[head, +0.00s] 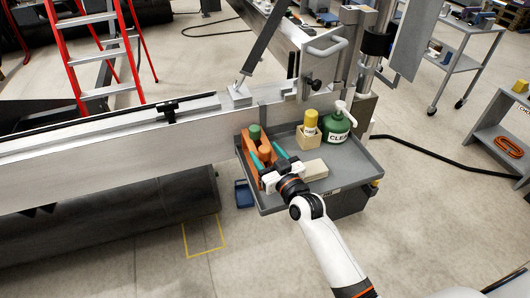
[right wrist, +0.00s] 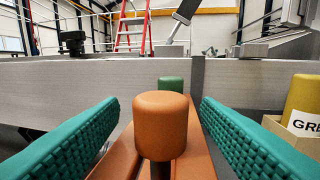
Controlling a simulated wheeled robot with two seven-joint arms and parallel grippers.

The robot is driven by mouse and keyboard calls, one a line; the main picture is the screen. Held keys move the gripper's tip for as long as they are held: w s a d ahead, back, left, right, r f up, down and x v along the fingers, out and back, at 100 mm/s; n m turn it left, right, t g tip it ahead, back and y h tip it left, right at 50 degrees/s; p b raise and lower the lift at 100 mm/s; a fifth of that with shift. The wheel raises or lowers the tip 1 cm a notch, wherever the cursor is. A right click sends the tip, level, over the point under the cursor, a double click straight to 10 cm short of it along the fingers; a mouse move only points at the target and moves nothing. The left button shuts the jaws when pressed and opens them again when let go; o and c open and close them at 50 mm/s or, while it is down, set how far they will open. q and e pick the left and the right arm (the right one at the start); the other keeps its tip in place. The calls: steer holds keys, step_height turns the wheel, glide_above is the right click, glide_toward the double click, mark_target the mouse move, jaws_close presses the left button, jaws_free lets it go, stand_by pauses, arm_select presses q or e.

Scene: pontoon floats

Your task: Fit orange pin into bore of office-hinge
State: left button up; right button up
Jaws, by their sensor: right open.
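The orange pin (right wrist: 161,125), with a wide rounded head on a thin dark shank, stands upright in an orange holder (head: 246,150) on the grey tray. In the head view its head (head: 264,153) shows beside my right gripper (head: 262,158). In the right wrist view the two teal fingers of this gripper (right wrist: 160,135) are spread, one on each side of the pin, with gaps to both. A green pin (right wrist: 172,84) stands behind it, also in the holder. I cannot make out which part is the office-hinge or its bore. My left gripper is out of view.
The tray (head: 354,168) also carries a green pump bottle (head: 337,126), a yellow cylinder (head: 311,119) in a beige box and a pale block (head: 313,168). A long grey beam (head: 120,155) runs behind the tray. A red ladder (head: 75,60) stands farther back.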

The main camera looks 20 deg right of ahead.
steer(key=shift+w+a+f, duration=0.1)
steer(key=shift+w+a, duration=0.05)
steer(key=shift+w, duration=0.7)
steer(key=shift+s, duration=0.1)
steer(key=c, duration=0.5)
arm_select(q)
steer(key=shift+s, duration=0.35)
arm_select(e)
steer(key=c, duration=0.6)
steer(key=shift+c, duration=0.2)
